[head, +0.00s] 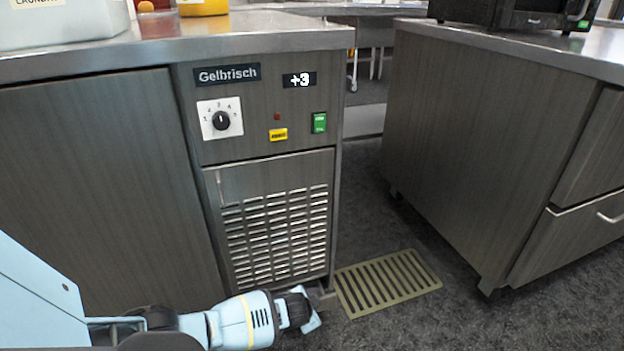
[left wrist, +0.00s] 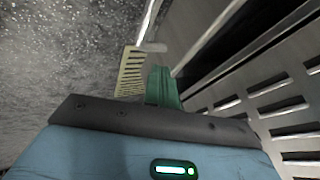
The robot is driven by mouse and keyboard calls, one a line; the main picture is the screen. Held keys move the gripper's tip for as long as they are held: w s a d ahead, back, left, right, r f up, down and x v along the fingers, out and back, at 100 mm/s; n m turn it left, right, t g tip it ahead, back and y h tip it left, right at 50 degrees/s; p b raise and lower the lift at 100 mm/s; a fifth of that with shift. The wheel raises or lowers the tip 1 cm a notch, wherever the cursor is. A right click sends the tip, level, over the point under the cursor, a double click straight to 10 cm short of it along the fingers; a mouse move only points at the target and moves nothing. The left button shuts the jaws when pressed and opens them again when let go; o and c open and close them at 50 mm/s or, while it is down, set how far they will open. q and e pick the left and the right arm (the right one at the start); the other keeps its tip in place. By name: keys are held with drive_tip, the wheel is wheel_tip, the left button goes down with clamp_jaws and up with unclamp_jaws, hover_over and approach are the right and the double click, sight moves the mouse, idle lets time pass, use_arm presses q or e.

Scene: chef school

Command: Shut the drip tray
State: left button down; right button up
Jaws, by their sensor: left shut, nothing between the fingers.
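A small metal edge (head: 326,297) shows low at the cabinet's front right corner, beside my left gripper; it looks like part of the drip tray, mostly hidden. In the left wrist view a thin pale strip with a small grey tab (left wrist: 152,47) lies just beyond the fingers, perhaps the same part. How far the tray stands out I cannot tell. My left gripper (head: 309,308) is low at the foot of the vented door, shut and empty. Its green fingers (left wrist: 163,88) show in the left wrist view; contact with the tray is unclear. My right gripper is out of view.
The Gelbrisch cabinet's vented door (head: 275,215) stands above my gripper. A beige slotted grate (head: 388,282) lies on the dark floor to the right. A second cabinet (head: 480,140) stands further right, with a floor gap between.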

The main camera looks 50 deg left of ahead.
use_arm(q)
drive_tip(key=shift+w+a, duration=0.25)
drive_tip(key=shift+a, duration=0.35)
drive_tip(key=shift+w+a, duration=0.25)
drive_tip(key=shift+a, duration=0.35)
drive_tip(key=shift+w+a, duration=0.1)
drive_tip(key=shift+a, duration=0.05)
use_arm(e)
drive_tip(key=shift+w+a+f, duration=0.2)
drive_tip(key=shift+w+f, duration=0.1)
use_arm(q)
drive_tip(key=shift+r, duration=0.1)
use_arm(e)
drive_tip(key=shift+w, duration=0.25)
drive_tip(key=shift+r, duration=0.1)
